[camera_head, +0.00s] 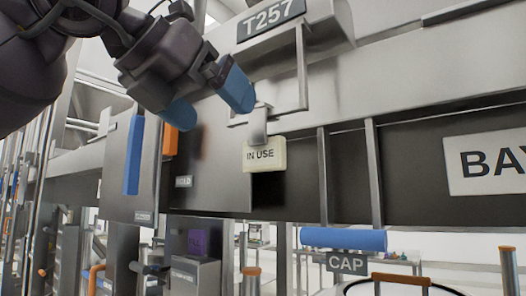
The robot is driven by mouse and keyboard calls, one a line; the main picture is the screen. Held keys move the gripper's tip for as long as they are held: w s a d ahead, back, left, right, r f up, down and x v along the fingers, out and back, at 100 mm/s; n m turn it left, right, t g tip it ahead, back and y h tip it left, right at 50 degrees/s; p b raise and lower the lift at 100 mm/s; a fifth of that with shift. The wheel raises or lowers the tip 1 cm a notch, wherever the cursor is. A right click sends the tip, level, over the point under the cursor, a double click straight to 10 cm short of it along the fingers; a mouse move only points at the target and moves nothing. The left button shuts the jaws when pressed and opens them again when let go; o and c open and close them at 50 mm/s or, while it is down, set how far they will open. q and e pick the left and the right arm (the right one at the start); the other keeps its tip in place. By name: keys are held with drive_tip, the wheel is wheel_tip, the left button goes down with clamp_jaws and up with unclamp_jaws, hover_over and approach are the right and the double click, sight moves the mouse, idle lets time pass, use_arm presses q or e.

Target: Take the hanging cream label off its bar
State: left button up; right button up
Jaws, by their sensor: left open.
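The cream label (265,155), marked "IN USE", hangs upright from a grey metal clip (259,124) on a thin bent metal bar (303,75). The bar comes down from under the "T257" beam. My left gripper (208,102) is above and to the left of the label, with its two blue fingertips spread apart and nothing between them. The right fingertip is near the bar's left end, above the clip. The gripper is apart from the label. My right gripper does not show.
A panel with a blue handle (133,155) and an orange piece (170,141) stands further left. Metal uprights (373,170) stand to the right. Below is a blue roller (343,239) above a "CAP" sign (346,262).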

sight(260, 151)
use_arm(q)
drive_tip(key=x, duration=0.5)
drive_tip(key=shift+w+d, duration=0.25)
drive_tip(key=shift+w, duration=0.05)
drive_tip(key=p+x, duration=0.1)
drive_tip(key=x, duration=0.3)
drive_tip(key=shift+s+d+f, duration=0.1)
drive_tip(key=shift+s+d, duration=0.1)
drive_tip(key=shift+s, duration=0.05)
drive_tip(key=shift+w+d+f, duration=0.2)
drive_tip(key=shift+w+f, duration=0.05)
drive_tip(key=shift+w, duration=0.1)
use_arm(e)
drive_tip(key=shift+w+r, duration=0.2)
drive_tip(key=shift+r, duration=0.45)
use_arm(q)
drive_tip(key=c, duration=0.8)
drive_tip(key=shift+c, duration=0.2)
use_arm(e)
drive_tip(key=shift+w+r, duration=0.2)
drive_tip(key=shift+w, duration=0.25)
